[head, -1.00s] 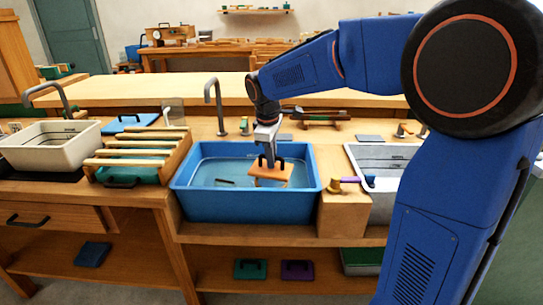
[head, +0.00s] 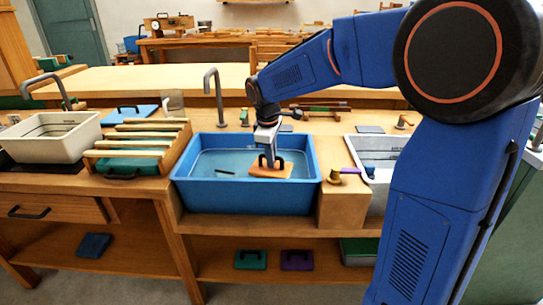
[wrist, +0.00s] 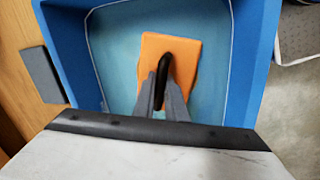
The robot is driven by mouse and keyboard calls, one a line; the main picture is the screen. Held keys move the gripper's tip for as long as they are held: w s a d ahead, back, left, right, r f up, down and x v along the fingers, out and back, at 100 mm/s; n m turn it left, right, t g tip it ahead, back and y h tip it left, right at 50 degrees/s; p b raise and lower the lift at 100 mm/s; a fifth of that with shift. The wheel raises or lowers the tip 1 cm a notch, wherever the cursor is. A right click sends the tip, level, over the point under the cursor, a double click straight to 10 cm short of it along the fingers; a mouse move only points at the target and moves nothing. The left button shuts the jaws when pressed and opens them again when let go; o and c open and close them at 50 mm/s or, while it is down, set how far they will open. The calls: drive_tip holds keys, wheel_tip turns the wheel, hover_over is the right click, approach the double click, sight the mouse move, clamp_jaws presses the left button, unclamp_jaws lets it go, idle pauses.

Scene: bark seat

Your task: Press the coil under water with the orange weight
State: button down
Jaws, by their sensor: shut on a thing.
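The orange weight (head: 270,170) is a flat slab with a black arched handle, inside the blue basin (head: 205,193) in the head view. My gripper (head: 268,160) is shut on its handle from above. In the wrist view the orange weight (wrist: 168,62) lies below my gripper (wrist: 158,98), whose fingers close on the black handle. The slab looks level, at or near the surface of the bluish water (head: 222,160); I cannot tell how deep it sits.
A faucet (head: 214,95) rises behind the basin. A slatted wooden rack (head: 140,140) and a cream basin (head: 62,142) stand to the left. A grey-white basin (head: 366,150) is to the right, beyond a wooden block (head: 340,205). The basin's blue walls surround my gripper.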

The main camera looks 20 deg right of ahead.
drive_tip(key=shift+f, duration=3.4)
drive_tip(key=c, duration=1.3)
unclamp_jaws()
drive_tip(key=shift+o, duration=0.2)
drive_tip(key=shift+r, duration=8.5)
